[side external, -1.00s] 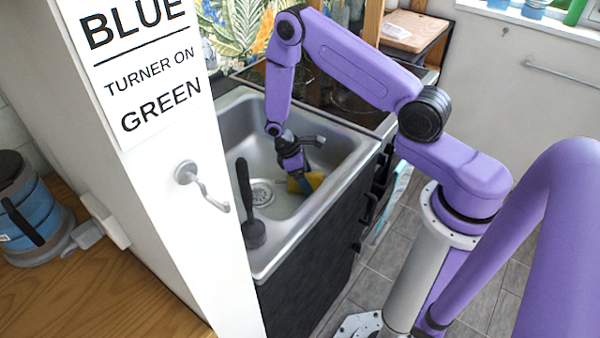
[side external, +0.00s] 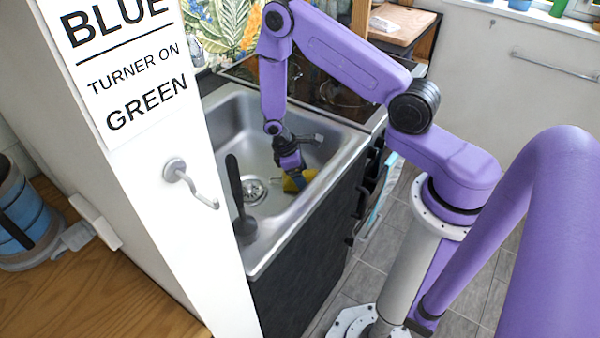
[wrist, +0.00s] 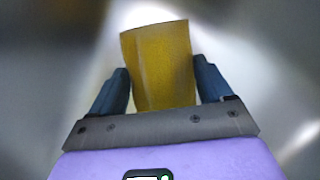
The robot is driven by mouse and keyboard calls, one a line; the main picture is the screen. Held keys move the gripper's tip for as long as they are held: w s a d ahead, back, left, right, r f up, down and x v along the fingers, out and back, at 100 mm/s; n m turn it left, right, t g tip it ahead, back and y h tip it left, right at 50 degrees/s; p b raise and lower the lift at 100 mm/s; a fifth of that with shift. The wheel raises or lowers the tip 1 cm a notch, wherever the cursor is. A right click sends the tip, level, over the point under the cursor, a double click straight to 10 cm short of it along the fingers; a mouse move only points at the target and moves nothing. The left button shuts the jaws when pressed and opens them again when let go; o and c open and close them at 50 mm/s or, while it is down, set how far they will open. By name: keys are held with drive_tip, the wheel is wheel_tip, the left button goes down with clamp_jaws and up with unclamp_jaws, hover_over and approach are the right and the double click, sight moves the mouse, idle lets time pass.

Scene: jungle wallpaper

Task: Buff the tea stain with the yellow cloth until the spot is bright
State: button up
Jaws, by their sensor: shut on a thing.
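My gripper (side external: 298,180) is down inside the steel sink (side external: 222,128), to the right of the drain (side external: 254,191). It is shut on the yellow cloth (side external: 288,185), which shows on both sides of a dark blue finger. In the wrist view the cloth (wrist: 160,62) stands between the two fingers and spreads past their tips. I cannot tell whether the cloth touches the basin floor. I cannot make out the tea stain in either view; the steel around the cloth is blurred in the wrist view.
A white panel with a sign (side external: 130,75) and a hook (side external: 188,180) rises left of the sink. A dark hob (side external: 322,95) lies behind.

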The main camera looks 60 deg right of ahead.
drive_tip(key=shift+s+f+g, duration=0.25)
drive_tip(key=shift+s+g, duration=0.05)
drive_tip(key=shift+s, duration=0.85)
drive_tip(key=shift+s+r, duration=0.15)
drive_tip(key=shift+s, duration=1.2)
drive_tip(key=shift+w, duration=0.15)
drive_tip(key=shift+w+r, duration=0.2)
drive_tip(key=shift+w, duration=1.25)
drive_tip(key=shift+w, duration=0.1)
